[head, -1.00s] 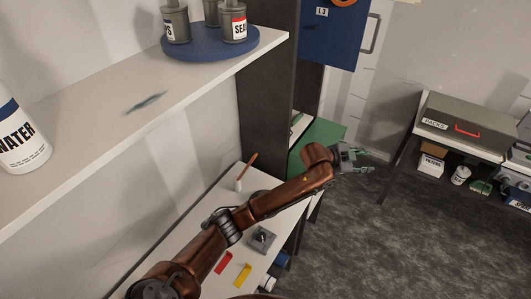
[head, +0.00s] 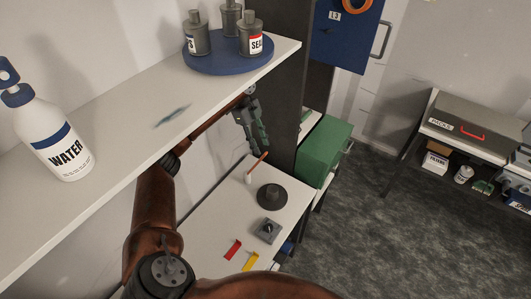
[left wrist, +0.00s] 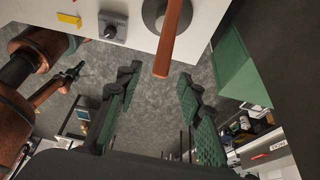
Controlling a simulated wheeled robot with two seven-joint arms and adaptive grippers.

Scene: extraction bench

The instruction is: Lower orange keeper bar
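The orange keeper bar (head: 258,165) is a thin stick that slants up from a small white base (head: 248,179) on the lower bench. In the left wrist view the bar (left wrist: 173,38) reaches down from the top, its free end close to the gap between my fingertips. My left gripper (head: 263,146) is just above the bar's upper end and points down. In the left wrist view its green-padded fingers (left wrist: 158,80) are spread with nothing held. Contact with the bar cannot be told. My right gripper (left wrist: 75,71) seems to show small at the left there, its fingers unclear.
A white shelf (head: 120,130) with a water bottle (head: 58,140) and a blue turntable (head: 230,62) of cans overhangs my left arm. The bench holds a round dark disc (head: 272,196), a grey knob box (head: 268,230), and red and yellow tags. A green box (head: 325,150) stands beyond.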

